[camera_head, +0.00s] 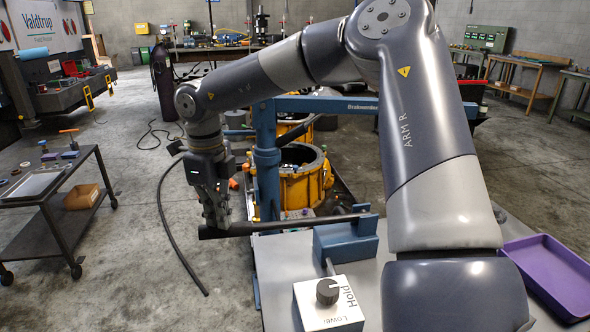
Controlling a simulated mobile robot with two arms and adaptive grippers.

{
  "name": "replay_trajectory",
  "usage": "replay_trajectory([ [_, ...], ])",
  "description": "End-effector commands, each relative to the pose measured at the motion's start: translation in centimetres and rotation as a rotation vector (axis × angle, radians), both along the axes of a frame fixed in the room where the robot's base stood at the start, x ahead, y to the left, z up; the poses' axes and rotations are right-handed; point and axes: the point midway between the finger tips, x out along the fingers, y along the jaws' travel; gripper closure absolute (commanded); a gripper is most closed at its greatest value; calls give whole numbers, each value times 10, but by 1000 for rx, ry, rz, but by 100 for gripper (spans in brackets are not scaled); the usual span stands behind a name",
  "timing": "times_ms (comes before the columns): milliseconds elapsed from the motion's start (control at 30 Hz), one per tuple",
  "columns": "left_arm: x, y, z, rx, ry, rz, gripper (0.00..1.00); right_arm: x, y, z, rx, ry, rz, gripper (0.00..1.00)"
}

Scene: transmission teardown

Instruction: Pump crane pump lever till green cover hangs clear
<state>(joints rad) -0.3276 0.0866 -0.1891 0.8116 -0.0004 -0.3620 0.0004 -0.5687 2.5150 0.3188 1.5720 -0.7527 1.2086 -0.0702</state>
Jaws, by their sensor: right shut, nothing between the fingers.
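My right gripper (217,222) points down at the free left end of the black pump lever (285,225). Its fingers are shut and hold nothing; they overlap the lever end in the picture, and I cannot tell whether they touch it. The lever lies nearly level, running right to the blue pump block (346,241). The blue crane (267,165) stands behind, its boom (335,105) reaching right behind my right arm. I cannot make out the green cover. My left gripper is not in view.
A yellow housing (302,186) stands behind the crane post. A Hold/Lower knob box (328,303) sits at the front of the grey surface, with a purple tray (553,275) at right. A dark cart (52,205) stands left.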

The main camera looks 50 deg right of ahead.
Motion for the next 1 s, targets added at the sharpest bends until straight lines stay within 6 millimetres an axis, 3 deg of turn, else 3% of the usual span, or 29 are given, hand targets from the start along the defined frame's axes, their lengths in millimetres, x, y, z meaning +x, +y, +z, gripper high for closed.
replay_trajectory([
  [200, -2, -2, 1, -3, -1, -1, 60, -2, 0, 0, 1, 6, 1, 100],
  [467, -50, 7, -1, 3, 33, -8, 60, -5, -4, 28, 3, 1, 0, 100],
  [500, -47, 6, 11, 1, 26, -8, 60, -6, -6, 43, 3, -2, 0, 100],
  [700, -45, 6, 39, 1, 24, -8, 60, -13, -15, 85, 3, -1, 0, 100],
  [1000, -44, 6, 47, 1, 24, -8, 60, -16, -19, 99, 2, -2, 1, 100],
])
